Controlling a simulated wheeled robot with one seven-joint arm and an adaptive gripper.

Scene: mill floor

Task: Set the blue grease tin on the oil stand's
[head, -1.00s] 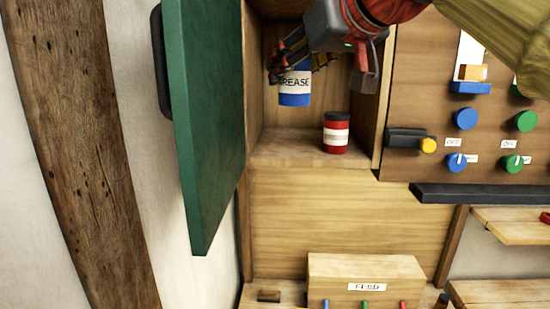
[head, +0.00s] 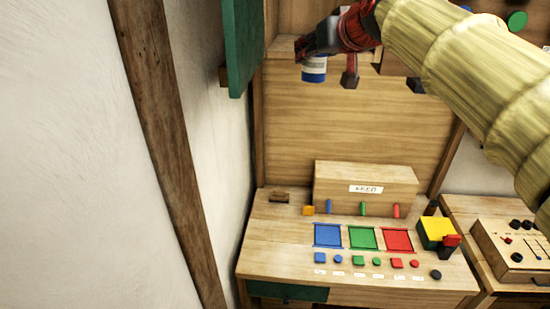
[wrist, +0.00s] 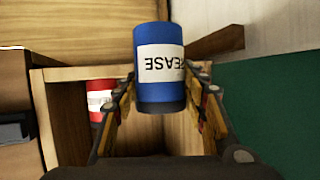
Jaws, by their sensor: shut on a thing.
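The blue grease tin (head: 314,68) has a white label and hangs in my gripper (head: 316,50) in front of the open cupboard. In the wrist view the tin (wrist: 160,88) is between the two fingers of my gripper (wrist: 160,105), which are shut on its sides. Its label reads upside down there. The oil stand cannot be made out in these frames.
A red tin (wrist: 99,100) stands in the cupboard. The green cupboard door (head: 243,40) hangs open on the left. Below is a bench (head: 275,240) with blue, green and red squares, small pieces and a wooden feed box (head: 340,185). A panel box (head: 515,250) stands at right.

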